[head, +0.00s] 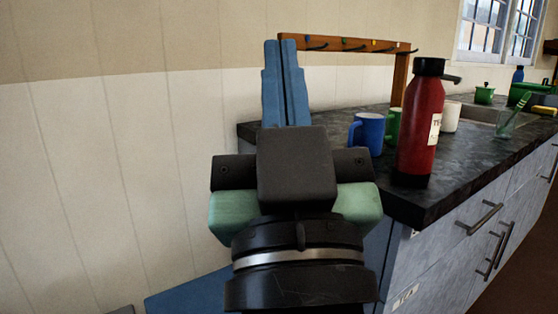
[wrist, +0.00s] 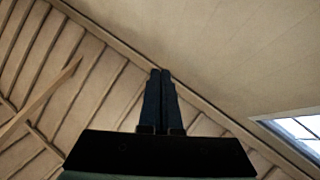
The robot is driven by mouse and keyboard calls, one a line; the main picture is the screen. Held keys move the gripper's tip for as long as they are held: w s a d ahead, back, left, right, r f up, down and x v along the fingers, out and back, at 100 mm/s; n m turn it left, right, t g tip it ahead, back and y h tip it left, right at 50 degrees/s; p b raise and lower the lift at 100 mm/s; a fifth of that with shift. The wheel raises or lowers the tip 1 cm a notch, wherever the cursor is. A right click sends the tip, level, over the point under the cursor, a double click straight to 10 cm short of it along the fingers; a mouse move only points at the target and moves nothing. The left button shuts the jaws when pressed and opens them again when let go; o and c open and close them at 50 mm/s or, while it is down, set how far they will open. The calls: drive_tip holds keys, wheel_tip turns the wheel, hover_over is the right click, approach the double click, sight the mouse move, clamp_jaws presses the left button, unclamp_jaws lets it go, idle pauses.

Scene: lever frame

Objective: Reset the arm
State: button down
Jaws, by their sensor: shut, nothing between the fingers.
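My gripper (head: 281,45) points up in the middle of the head view, with its blue fingers side by side and touching. Nothing is between them. In the wrist view the same closed fingers (wrist: 160,75) stand against the ceiling. My arm's dark wrist and pale green parts show below the fingers in the head view and hide part of the counter's left end. No lever can be made out in either view.
A dark countertop (head: 455,170) lies to the right, over grey drawers. A red bottle (head: 421,125), a blue mug (head: 369,131), a green mug (head: 393,126) and a white cup (head: 451,116) stand on it. A wooden hook rack (head: 400,78) rises behind. Pale wall fills the left.

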drive_tip(key=s+r+m+t+h+p, duration=0.1)
drive_tip(key=s+r+p, duration=0.2)
drive_tip(key=r+p, duration=3.5)
wheel_tip(320, 180, up, 6)
drive_tip(key=shift+a+f+m+t+h, duration=0.1)
drive_tip(key=shift+a+m+t+h, duration=0.05)
drive_tip(key=shift+m+t+h, duration=0.2)
